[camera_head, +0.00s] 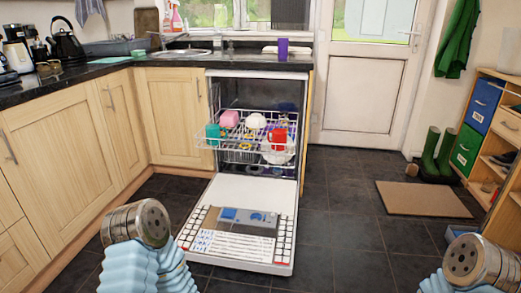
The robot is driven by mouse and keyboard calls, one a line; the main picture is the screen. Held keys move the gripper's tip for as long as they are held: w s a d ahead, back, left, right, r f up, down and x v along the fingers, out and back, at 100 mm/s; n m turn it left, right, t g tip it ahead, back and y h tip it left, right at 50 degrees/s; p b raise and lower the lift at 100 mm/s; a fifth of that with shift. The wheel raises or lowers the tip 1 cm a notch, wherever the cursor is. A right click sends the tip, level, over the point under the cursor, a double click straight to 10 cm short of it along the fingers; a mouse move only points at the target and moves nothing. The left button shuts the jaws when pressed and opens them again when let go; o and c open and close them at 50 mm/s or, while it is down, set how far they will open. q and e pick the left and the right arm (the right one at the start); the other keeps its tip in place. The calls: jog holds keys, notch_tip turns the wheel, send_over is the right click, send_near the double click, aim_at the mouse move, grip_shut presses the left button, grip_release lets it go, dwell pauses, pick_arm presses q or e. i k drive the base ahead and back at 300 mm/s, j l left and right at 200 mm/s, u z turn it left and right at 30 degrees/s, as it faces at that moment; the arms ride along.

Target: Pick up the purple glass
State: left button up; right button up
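The purple glass (283,49) stands upright on the dark countertop (248,62), near its right end, above the open dishwasher. Two of my metal-ended arm links with pale blue sleeves show at the bottom left and bottom right, far in front of the counter and well apart from the glass. No gripper fingers show in this view.
The dishwasher door (237,190) is folded down in front of the counter. Its rack (247,150) is pulled out, holding a red mug (278,138) and other dishes.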

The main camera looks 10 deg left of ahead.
aim_at(282, 43)
jog(key=i+l+u, duration=0.3)
jog(key=i+l, duration=2)
jog(key=i, duration=0.15)
